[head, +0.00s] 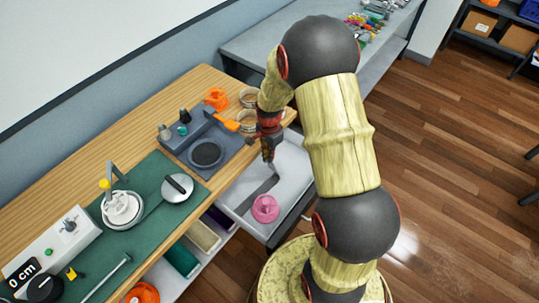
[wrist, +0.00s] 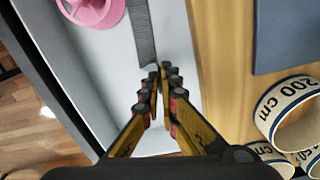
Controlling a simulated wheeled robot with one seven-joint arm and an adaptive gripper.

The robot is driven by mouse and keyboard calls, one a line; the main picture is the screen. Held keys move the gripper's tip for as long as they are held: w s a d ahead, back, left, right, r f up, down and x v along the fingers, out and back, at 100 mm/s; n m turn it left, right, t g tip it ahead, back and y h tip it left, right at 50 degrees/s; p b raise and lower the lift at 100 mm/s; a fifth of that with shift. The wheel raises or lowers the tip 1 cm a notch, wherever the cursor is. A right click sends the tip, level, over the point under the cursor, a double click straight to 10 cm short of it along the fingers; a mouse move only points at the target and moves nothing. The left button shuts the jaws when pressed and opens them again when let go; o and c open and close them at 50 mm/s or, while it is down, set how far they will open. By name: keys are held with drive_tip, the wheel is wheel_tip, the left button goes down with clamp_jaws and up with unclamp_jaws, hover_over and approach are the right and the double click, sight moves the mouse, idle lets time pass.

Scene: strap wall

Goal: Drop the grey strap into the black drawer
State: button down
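The grey strap (head: 262,190) lies in the open drawer, close to the pink object. In the wrist view the strap (wrist: 143,30) runs from the top edge down to my fingertips. The drawer (head: 232,197) is pulled out from under the wooden bench; its inside is pale and its outer side (wrist: 62,90) is dark. My gripper (head: 268,152) points down over the drawer. In the wrist view my fingertips (wrist: 161,75) are close together at the strap's near end. I cannot tell whether they still pinch it.
A pink object (head: 265,208) lies in the drawer. Open wooden floor lies to the right.

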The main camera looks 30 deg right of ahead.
wheel_tip(320, 180, down, 4)
drive_tip(key=shift+r+b, duration=0.2)
drive_tip(key=shift+b, duration=0.85)
drive_tip(key=c, duration=2.1)
unclamp_jaws()
drive_tip(key=shift+c, duration=0.2)
drive_tip(key=o, duration=0.5)
drive_tip(key=shift+c, duration=0.2)
drive_tip(key=shift+o, duration=1.4)
drive_tip(key=shift+o, duration=0.8)
drive_tip(key=o, duration=0.5)
drive_tip(key=shift+r, duration=0.1)
drive_tip(key=shift+w, duration=0.1)
